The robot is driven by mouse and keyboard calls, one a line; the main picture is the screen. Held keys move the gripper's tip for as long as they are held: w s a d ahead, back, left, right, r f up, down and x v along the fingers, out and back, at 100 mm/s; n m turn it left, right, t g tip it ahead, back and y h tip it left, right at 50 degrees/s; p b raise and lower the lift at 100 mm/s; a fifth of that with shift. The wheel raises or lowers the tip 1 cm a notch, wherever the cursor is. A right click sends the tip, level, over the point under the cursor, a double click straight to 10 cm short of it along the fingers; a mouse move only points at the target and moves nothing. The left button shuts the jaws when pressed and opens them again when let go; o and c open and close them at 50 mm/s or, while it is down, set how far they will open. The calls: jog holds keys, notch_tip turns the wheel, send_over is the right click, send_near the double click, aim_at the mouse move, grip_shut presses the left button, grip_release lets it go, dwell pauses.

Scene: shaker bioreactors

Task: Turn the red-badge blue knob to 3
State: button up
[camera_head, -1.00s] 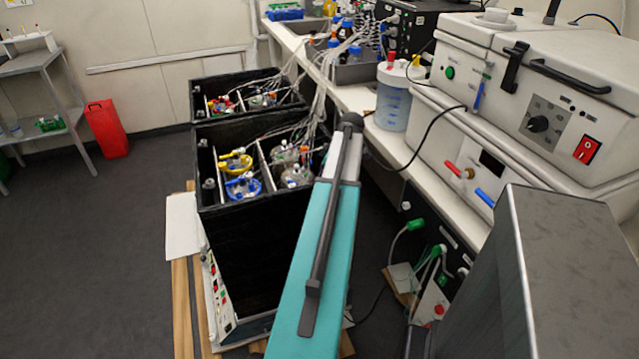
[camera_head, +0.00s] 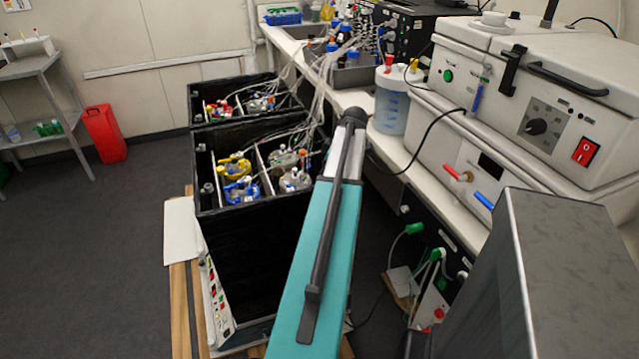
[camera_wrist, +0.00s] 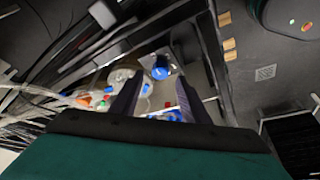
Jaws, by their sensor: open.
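In the wrist view, my gripper (camera_wrist: 160,82) is open, with its two dark fingers apart and reaching into the black box. A round blue part (camera_wrist: 161,71) shows between and just beyond the fingertips. I cannot tell whether it is the red-badge blue knob; no scale or number is readable. A small red spot (camera_wrist: 167,104) lies below it in the picture, between the fingers. No contact with the fingers is visible. In the head view, my arm hides my gripper. A blue-topped vessel (camera_head: 240,190) and a yellow-topped vessel (camera_head: 234,167) stand in the near black box.
The near black box (camera_head: 245,260) has high walls, with a second one (camera_head: 225,88) behind. Tubes (camera_head: 318,95) run from the boxes to the bench. White instruments (camera_head: 500,150) fill the right side. The floor (camera_head: 110,240) at left is clear.

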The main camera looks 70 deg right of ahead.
jog(key=v, duration=1)
jog(key=shift+r+b, duration=0.25)
jog(key=shift+b, duration=0.1)
jog(key=shift+s, duration=0.15)
